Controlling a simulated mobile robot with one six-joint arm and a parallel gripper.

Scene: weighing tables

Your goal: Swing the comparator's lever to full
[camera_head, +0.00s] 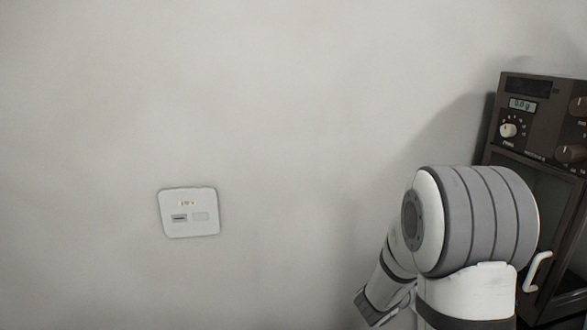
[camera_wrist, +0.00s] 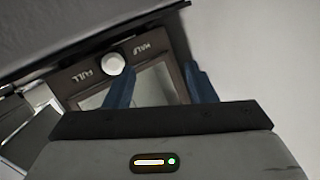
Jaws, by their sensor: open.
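In the wrist view my gripper (camera_wrist: 159,68) is open and empty, with two blue fingers set apart. A dark-framed panel with a pale centre lies beyond the fingers. A round white knob (camera_wrist: 114,63) is on its frame, just past the tip of the left finger; I cannot tell whether they touch. It may be the end of the comparator's lever. Upside-down lettering flanks it; the left word seems to be FULL, the right one is unclear. In the head view the fingers are not visible, and my arm covers part of the right side.
A brown cabinet (camera_head: 540,148) with a small display, dials and a white handle (camera_head: 536,271) stands at the right in the head view, partly behind my arm. A white plate (camera_head: 190,226) is on the bare wall. A grey surface (camera_wrist: 60,28) crosses the wrist view's upper left.

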